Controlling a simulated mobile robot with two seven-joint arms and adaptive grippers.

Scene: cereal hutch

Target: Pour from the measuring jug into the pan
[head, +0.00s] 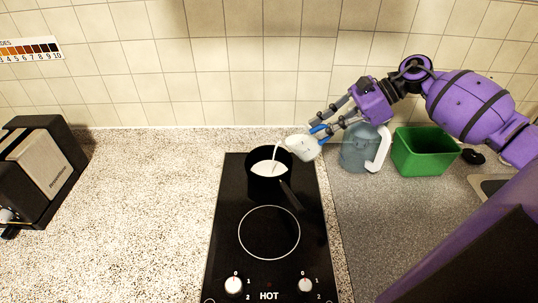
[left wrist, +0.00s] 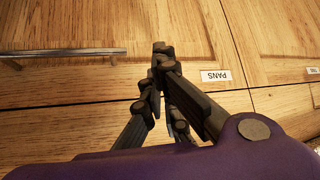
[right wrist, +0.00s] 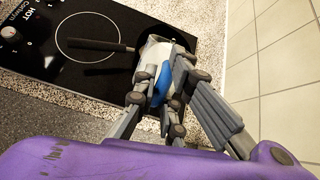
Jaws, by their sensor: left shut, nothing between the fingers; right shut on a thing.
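The black pan (head: 267,187) stands on the rear ring of the hob, its handle pointing toward the front right, with white liquid inside. My right gripper (head: 322,133) is shut on the measuring jug (head: 303,148), a white-looking jug with a blue handle. The jug is tilted to the left above the pan's right rim, and a thin white stream falls from it into the pan. In the right wrist view the fingers close around the blue handle (right wrist: 161,85). My left gripper (left wrist: 163,55) is shut and empty in front of wooden cupboard doors.
The black hob (head: 270,235) has a free front ring and knobs at its front. A blue-grey pitcher with a white handle (head: 358,152) and a green bin (head: 424,151) stand right of the pan. A toaster (head: 38,170) is far left. The speckled counter (head: 150,215) between is clear.

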